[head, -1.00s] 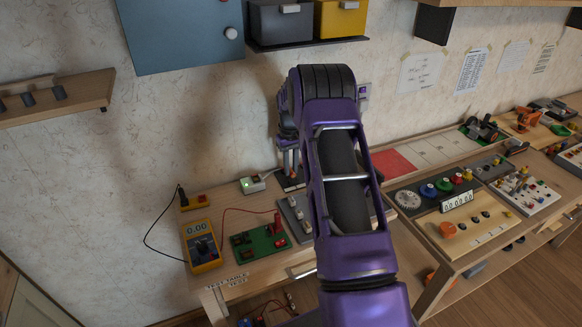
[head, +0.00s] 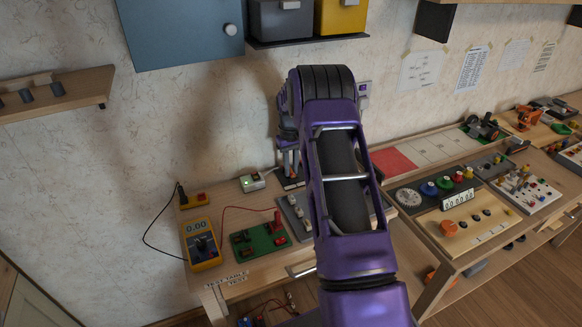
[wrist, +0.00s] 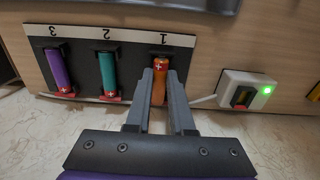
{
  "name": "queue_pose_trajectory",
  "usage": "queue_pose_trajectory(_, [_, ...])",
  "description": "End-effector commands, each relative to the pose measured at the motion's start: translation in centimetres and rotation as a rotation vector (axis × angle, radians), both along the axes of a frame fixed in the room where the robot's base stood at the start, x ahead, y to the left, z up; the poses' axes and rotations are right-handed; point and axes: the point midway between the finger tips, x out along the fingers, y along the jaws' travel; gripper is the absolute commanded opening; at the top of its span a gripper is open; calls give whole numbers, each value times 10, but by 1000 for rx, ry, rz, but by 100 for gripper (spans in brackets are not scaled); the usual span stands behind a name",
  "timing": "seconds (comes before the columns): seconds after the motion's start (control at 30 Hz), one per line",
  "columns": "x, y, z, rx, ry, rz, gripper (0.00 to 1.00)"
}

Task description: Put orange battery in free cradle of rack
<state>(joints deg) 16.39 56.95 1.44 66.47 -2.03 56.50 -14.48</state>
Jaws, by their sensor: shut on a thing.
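The orange battery (wrist: 159,88) is between the two grey fingers of my gripper (wrist: 160,76) in the wrist view, and the fingers are shut on it. It lies in line with the slot marked 1 of the dark rack (wrist: 84,69). Its upper end reaches close to the number strip; I cannot tell whether it is seated. The purple battery (wrist: 59,70) lies in cradle 3 and the teal battery (wrist: 109,75) in cradle 2. In the head view my gripper (head: 291,165) is partly behind my arm, over the back of the bench, and the battery cannot be made out.
A white box with a green light (wrist: 249,92) stands beside the rack, and also shows in the head view (head: 252,182). A yellow multimeter (head: 202,245) and a green board (head: 259,242) are on the bench. The wall is close behind.

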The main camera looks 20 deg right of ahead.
Motion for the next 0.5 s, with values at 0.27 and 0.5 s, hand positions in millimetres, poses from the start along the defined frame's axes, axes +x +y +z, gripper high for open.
queue_pose_trajectory(0.27, [0, 0, -8, 0, 0, 0, 0])
queue_pose_trajectory(0.5, [0, 0, -8, 0, 0, 0, 55])
